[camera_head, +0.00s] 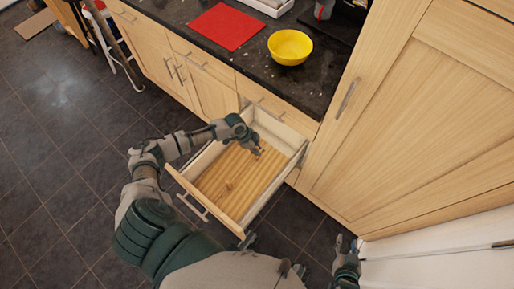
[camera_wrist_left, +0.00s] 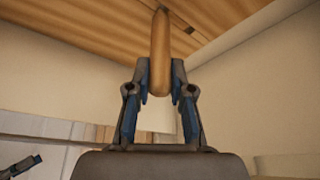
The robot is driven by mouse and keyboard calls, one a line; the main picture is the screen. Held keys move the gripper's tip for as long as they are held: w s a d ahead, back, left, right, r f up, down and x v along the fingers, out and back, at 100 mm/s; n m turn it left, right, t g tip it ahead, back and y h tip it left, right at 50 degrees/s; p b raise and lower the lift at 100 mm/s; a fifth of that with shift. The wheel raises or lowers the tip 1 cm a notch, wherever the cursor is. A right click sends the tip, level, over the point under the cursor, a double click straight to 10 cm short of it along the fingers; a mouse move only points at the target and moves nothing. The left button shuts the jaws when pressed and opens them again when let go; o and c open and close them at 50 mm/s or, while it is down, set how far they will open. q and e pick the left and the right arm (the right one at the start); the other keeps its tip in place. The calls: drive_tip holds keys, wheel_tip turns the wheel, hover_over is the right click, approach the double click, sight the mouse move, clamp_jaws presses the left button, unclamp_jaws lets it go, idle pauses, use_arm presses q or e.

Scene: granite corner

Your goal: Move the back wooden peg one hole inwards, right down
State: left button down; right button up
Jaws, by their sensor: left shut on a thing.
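The open drawer (camera_head: 178,180) has a ribbed wooden bottom (camera_head: 222,190), also in the left wrist view (camera_wrist_left: 60,22). My left gripper (camera_head: 258,150) is over the drawer's back part. In the left wrist view its fingers (camera_wrist_left: 160,72) are shut on the back wooden peg (camera_wrist_left: 160,45), a long rounded light-brown rod. The peg's far end overlaps the wooden bottom; I cannot tell whether it sits in a hole. A small dark hole (camera_wrist_left: 190,32) shows beside it. Another wooden peg (camera_head: 228,185) stands nearer the drawer front. My right gripper (camera_head: 341,243) is low, outside the drawer; its opening is unclear.
The drawer's side walls (camera_head: 275,187) rise close around the left gripper. Above is a dark granite counter (camera_head: 225,62) with a red mat (camera_head: 226,27) and a yellow bowl (camera_head: 290,47). A tall wooden cabinet door (camera_head: 400,120) stands at the right. Dark tiled floor (camera_head: 55,175) is clear at the left.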

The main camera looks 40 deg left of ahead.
use_arm(q)
drive_tip(key=shift+f+b, duration=0.4)
drive_tip(key=shift+f, duration=0.4)
drive_tip(key=c, duration=0.9)
unclamp_jaws()
drive_tip(key=shift+c, duration=0.2)
drive_tip(key=shift+r, duration=0.15)
drive_tip(key=v, duration=1.1)
drive_tip(key=shift+a+r, duration=0.2)
drive_tip(key=shift+r, duration=0.05)
drive_tip(key=shift+s, duration=0.2)
